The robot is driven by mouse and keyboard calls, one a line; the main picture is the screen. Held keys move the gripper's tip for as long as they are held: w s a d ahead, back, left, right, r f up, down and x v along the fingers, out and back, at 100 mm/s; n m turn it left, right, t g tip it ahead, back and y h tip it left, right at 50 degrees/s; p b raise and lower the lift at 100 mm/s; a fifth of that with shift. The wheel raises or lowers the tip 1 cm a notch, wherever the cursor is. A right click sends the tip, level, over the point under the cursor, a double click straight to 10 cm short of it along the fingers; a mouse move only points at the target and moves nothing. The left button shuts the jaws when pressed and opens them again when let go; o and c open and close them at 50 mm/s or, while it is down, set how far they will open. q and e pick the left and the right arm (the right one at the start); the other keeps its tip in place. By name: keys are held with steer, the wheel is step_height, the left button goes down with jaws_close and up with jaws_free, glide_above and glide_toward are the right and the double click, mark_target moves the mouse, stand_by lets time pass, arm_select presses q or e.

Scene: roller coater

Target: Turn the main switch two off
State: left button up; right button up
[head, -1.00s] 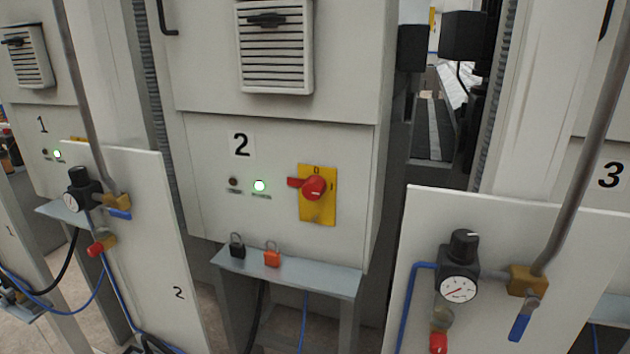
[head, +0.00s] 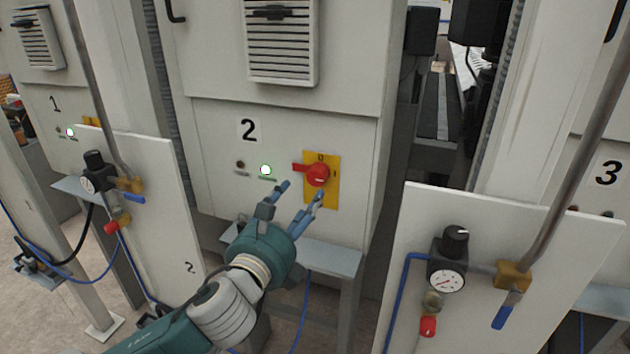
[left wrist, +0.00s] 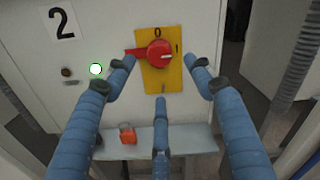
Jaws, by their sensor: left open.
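The main switch two is a red rotary knob (head: 317,175) on a yellow plate (head: 333,196), on the cabinet panel marked 2. Its red handle points left. In the left wrist view the knob (left wrist: 158,54) lies beyond and between my spread fingers. A green lamp (head: 265,170) is lit left of it. My left gripper (head: 302,193) is open and empty, just below and in front of the switch. Its blue fingers reach up towards the plate; I cannot tell whether any touches it. My right gripper is not in view.
A grey shelf (head: 335,258) juts out under the switch, with an orange padlock (left wrist: 127,134) on it. White panels with gauges and pipes stand at left (head: 150,190) and right (head: 490,215). Cabinet 1 is at far left.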

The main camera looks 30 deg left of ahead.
mark_target(315, 181)
arm_select(q)
steer(key=p+x, duration=0.1)
steer(key=x, duration=0.7)
steer(key=shift+w+a, duration=0.15)
steer(key=shift+w, duration=0.15)
steer(key=shift+w+a+f, duration=0.1)
steer(key=shift+w, duration=0.5)
steer(key=c, duration=1.1)
